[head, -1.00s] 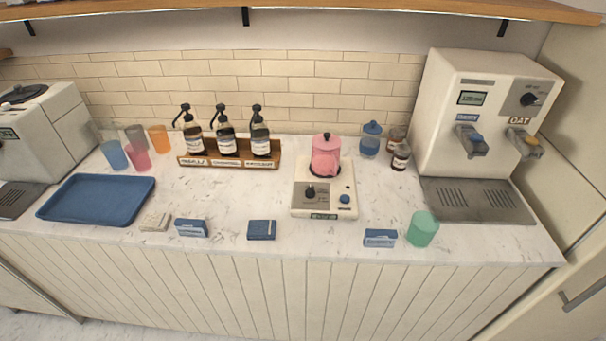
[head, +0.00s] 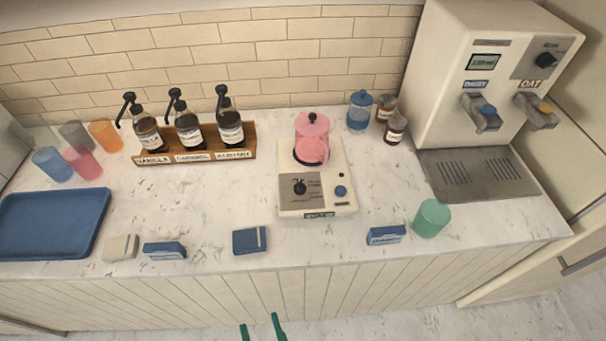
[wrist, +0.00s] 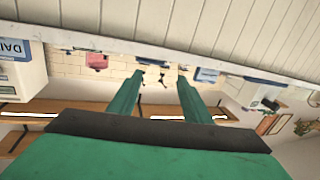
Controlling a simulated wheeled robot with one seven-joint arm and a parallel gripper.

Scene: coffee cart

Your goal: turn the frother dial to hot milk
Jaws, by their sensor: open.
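The frother (head: 317,206) is a cream base in the middle of the counter. A pink pitcher (head: 311,136) with a dark knob stands on it. Its black dial (head: 299,187) sits on a grey panel at the front left, beside a round blue button (head: 341,191). The dial's labels are too small to read. My gripper (head: 261,330) shows as two green fingertips at the bottom edge, in front of the counter and well short of the frother. It also shows in the wrist view (wrist: 158,95), with its fingers apart and nothing between them.
Blue and pale boxes, such as this blue box (head: 249,240), lie along the counter's front edge. A green cup (head: 431,218) is at right, before the dispenser (head: 483,80). The syrup rack (head: 195,157) stands left of the frother; a blue tray (head: 52,225) lies far left.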

